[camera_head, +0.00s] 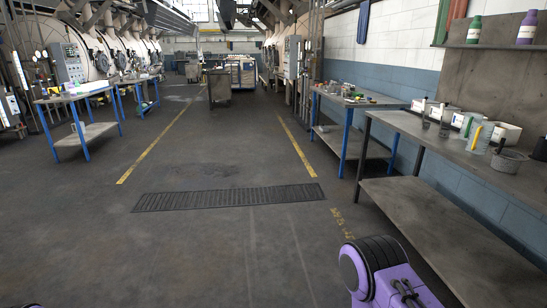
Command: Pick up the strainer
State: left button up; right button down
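A grey, round, basket-like vessel (509,161) stands on the right workbench (440,135), near the right edge of the view. It looks like the strainer, but it is too small to be sure of its mesh. A dark object (540,149) is beside it, cut off by the picture edge. Neither of my grippers can be made out. A purple and black part at the bottom right seems to be mine, and no fingertips show on it.
Beakers, a yellow-marked cylinder (482,138) and a white box (506,133) stand close behind the vessel. A shelf (495,46) with bottles hangs above. A blue-legged table (350,101) stands farther back. The floor ahead is open, with a drain grate (229,197).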

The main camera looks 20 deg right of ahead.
aim_at(506, 160)
jog(key=z, duration=0.65)
jog(key=i, duration=1.1)
jog(key=z, duration=1.05)
